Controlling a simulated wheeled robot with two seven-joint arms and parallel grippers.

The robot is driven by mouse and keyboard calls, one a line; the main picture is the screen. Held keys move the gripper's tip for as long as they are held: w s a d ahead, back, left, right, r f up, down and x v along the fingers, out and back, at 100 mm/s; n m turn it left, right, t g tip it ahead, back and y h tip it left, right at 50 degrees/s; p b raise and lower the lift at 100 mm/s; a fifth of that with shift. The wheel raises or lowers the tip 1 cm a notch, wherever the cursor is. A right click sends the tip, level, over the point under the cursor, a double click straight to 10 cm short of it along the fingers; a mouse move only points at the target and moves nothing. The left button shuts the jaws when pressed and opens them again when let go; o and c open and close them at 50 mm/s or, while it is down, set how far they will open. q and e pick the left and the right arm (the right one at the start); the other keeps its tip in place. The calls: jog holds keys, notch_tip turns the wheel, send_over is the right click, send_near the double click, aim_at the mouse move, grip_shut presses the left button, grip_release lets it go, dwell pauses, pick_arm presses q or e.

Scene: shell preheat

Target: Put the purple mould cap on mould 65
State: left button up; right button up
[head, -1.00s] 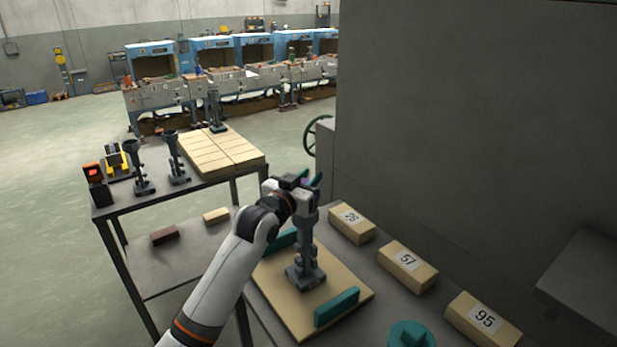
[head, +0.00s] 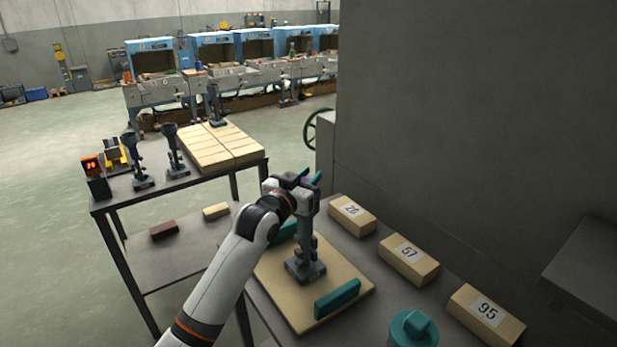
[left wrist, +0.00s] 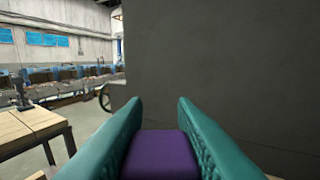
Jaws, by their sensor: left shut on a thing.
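My left gripper (head: 311,180) is shut on the purple mould cap (left wrist: 160,153). In the left wrist view the cap sits between its teal fingers. In the head view only a sliver of purple shows there. A grey mould (head: 306,245) stands upright on a tan board (head: 265,272), just below or behind the gripper. I cannot tell whether the cap touches it. Its top is partly hidden by the gripper, and no number shows on it. I cannot make out a label 65 anywhere. My right gripper is not in view.
Blocks labelled 26 (head: 352,216), 57 (head: 408,258) and 95 (head: 486,314) line the bench's right side. Teal bars (head: 337,298) lie on the board. A teal round piece (head: 413,329) is in front. A rear bench holds grey moulds (head: 133,165) and tan slabs (head: 215,145). A grey wall rises at right.

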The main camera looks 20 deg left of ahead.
pick_arm(q)
jog(key=shift+p, duration=0.35)
dwell(0.6)
jog(key=shift+f+b, duration=0.35)
jog(key=shift+f, duration=0.2)
dwell(0.3)
jog(key=o, duration=0.7)
jog(key=shift+s, duration=0.15)
jog(key=shift+s+a+p, duration=0.15)
jog(key=shift+s+p, duration=0.4)
jog(key=shift+p+v, duration=1.95)
jog(key=shift+v, duration=2.9)
